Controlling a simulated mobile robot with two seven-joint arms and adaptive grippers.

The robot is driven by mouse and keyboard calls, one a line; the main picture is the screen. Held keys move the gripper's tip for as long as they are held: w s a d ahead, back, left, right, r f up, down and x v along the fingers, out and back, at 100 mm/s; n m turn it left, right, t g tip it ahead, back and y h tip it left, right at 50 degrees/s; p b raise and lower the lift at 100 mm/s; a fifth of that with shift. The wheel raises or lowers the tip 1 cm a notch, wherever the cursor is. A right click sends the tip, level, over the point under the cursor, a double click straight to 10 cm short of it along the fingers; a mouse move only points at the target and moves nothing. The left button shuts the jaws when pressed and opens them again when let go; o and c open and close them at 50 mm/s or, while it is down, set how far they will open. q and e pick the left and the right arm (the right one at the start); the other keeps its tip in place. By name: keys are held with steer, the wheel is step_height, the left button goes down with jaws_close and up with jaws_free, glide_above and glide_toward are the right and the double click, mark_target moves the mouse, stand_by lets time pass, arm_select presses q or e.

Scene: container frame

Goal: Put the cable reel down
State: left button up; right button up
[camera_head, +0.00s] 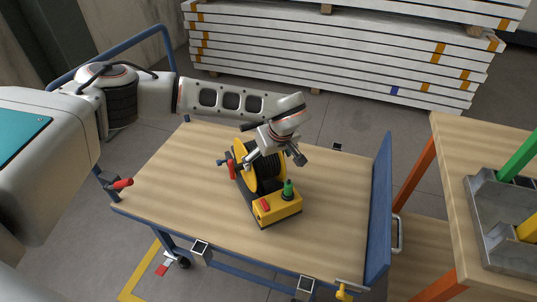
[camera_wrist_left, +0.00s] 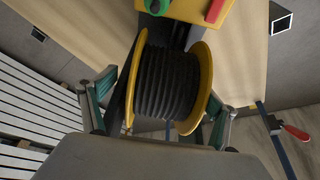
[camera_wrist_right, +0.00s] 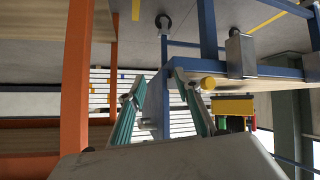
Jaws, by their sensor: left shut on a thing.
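The cable reel (camera_head: 264,172) has a yellow rim and base, a black wound cable, a green knob and a red part. It is over the wooden top of the blue cart (camera_head: 180,165) in the head view. I cannot tell for sure whether its base touches the top. My left gripper (camera_head: 274,157) is shut on the reel from above. The left wrist view shows the reel's drum (camera_wrist_left: 166,85) between the two fingers. My right gripper (camera_wrist_right: 158,80) is open and empty in the right wrist view, near the cart's end; the head view does not show it.
A blue end panel (camera_head: 380,205) stands at the cart's right. A wooden table with orange legs (camera_head: 413,172) and a grey metal holder (camera_head: 490,225) is further right. Stacked white planks (camera_head: 330,60) lie behind. The cart top is bare around the reel.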

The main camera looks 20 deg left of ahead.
arm_select(q)
step_height(320, 180, down, 3)
steer(key=shift+w+f, duration=0.1)
steer(key=shift+w, duration=0.05)
steer(key=o, duration=2)
steer(key=shift+s+f, duration=0.15)
steer(key=shift+s, duration=0.05)
steer(key=shift+c, duration=0.2)
